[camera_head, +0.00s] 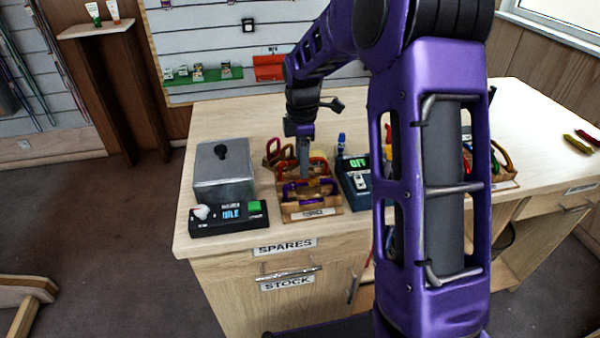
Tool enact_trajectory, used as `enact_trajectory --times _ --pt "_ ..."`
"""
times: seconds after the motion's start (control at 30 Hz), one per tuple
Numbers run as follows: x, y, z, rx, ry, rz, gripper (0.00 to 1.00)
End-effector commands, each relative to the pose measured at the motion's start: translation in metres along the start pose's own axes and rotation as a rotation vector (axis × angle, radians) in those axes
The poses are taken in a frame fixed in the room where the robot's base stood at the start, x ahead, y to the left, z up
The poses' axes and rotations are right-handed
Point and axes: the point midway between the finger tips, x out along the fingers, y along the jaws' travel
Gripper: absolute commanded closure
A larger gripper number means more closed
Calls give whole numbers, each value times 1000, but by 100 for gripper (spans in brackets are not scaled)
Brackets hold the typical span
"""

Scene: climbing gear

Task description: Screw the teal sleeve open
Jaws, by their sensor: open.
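My gripper (305,163) points down over a small cardboard tray (312,212) on the wooden counter. The jaws are open, with their tips low among the carabiners. A purple carabiner (293,190) lies at the front of the tray. An orange-red carabiner (319,163) is behind it, beside the gripper. A maroon carabiner (271,148) stands at the back left. I cannot make out a teal sleeve on any of them at this size. The gripper hides part of the tray, and I cannot tell whether the jaws touch anything.
A grey metal box (223,182) and a black device with a display (230,219) stand left of the tray. A dark blue device (354,184) is close on its right. My arm hides much of the counter (235,117); another carabiner tray (504,181) shows beyond it.

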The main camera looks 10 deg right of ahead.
Motion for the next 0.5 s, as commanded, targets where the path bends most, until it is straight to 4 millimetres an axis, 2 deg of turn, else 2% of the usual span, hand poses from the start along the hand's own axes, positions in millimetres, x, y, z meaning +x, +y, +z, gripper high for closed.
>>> enact_trajectory --times 0.5 --pt "0 10 0 0 0 0 45"
